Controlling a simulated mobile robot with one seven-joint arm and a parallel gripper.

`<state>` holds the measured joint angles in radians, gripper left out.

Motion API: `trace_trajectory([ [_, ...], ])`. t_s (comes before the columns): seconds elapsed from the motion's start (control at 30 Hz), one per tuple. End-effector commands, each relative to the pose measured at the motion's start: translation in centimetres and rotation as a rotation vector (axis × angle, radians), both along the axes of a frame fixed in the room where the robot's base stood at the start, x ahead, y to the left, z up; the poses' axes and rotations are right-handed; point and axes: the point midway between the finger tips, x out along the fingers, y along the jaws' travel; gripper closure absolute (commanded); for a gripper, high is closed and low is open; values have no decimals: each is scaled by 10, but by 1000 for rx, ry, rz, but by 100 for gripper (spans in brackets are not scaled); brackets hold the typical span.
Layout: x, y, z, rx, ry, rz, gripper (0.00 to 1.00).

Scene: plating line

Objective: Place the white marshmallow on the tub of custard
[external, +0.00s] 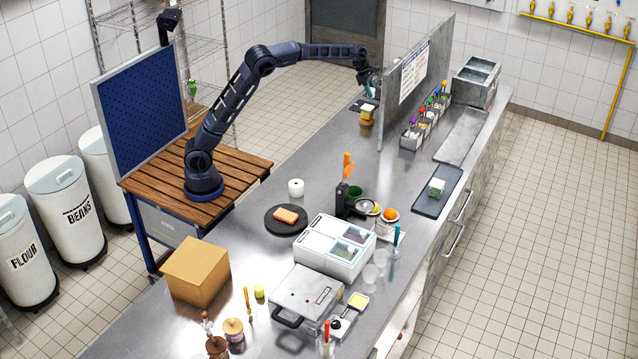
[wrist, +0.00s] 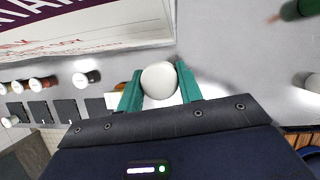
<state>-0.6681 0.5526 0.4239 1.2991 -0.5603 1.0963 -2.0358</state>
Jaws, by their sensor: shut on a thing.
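My gripper (external: 370,88) is at the far end of the counter, beside the grey upright panel. In the wrist view its teal fingers (wrist: 160,88) are shut on a white rounded thing, the marshmallow (wrist: 159,78). A yellow-orange tub with a pale top (external: 367,115), which looks like the custard, stands on the counter just below my gripper. In the wrist view only a small pale and orange patch shows behind the left finger; I cannot tell if it is the tub.
The grey panel (external: 415,75) with a posted sheet stands close to the right of my gripper. A rack of colourful-topped bottles (external: 425,125) is beyond it. A dark round board with an orange block (external: 287,215) lies nearer. The counter between is mostly clear.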

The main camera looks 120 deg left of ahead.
Motion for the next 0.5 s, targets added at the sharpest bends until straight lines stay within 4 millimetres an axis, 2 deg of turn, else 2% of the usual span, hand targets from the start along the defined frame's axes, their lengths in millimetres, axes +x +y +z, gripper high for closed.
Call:
trace_trajectory([
  [0.03,-12,21,9,2,0,39,72],
  [0.1,-27,44,23,3,0,89,72],
  [0.3,-72,106,60,3,0,234,72],
  [0.5,-104,145,83,1,0,346,72],
])
